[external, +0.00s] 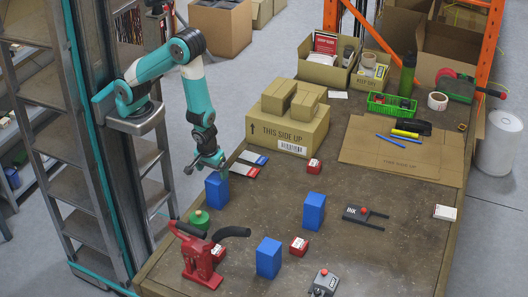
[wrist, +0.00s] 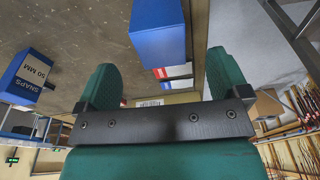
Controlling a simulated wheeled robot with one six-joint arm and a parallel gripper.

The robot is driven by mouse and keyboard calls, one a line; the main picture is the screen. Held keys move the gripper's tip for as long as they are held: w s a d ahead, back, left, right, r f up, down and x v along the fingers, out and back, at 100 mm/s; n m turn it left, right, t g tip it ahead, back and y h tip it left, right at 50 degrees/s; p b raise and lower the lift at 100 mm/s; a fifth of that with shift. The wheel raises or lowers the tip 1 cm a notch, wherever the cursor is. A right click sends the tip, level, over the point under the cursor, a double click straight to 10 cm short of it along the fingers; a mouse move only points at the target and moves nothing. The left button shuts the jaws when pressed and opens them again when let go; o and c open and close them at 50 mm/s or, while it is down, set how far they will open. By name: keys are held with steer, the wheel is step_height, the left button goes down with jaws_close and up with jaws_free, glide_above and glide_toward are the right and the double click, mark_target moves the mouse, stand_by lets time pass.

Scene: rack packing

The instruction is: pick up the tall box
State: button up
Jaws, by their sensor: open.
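Three blue upright boxes stand on the table, and I cannot tell which one the task calls the tall box. One blue box (external: 216,190) is at the table's left edge, just below my gripper (external: 208,164). The second blue box (external: 313,211) is near the middle, and the third blue box (external: 268,257) is nearer the front. In the wrist view, my gripper (wrist: 163,72) is open and empty, its green fingers wide apart. A blue box (wrist: 158,32) shows beyond the gap between them. Another blue box (wrist: 28,78), labelled SNAPS 50 MM, is at the left.
A red tool (external: 200,262) and a green round item (external: 199,219) stand near the left box. A large carton (external: 289,130) stands behind.

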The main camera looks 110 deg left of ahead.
mark_target(215, 179)
steer(key=f, duration=0.3)
steer(key=shift+a+f+p, duration=0.3)
steer(key=shift+a, duration=0.05)
steer(key=shift+a+f+p, duration=0.25)
steer(key=shift+f+p, duration=0.15)
steer(key=shift+f, duration=0.1)
steer(key=shift+w+a+f+p, duration=0.15)
steer(key=shift+f+p, duration=0.1)
steer(key=shift+f, duration=0.45)
steer(key=shift+s+a+f+p, duration=0.1)
steer(key=shift+a+f+p, duration=0.15)
steer(key=shift+f, duration=0.4)
steer(key=shift+w+a+f+p, duration=0.1)
steer(key=shift+f+p, duration=0.15)
steer(key=shift+f, duration=0.45)
steer(key=c, duration=1.2)
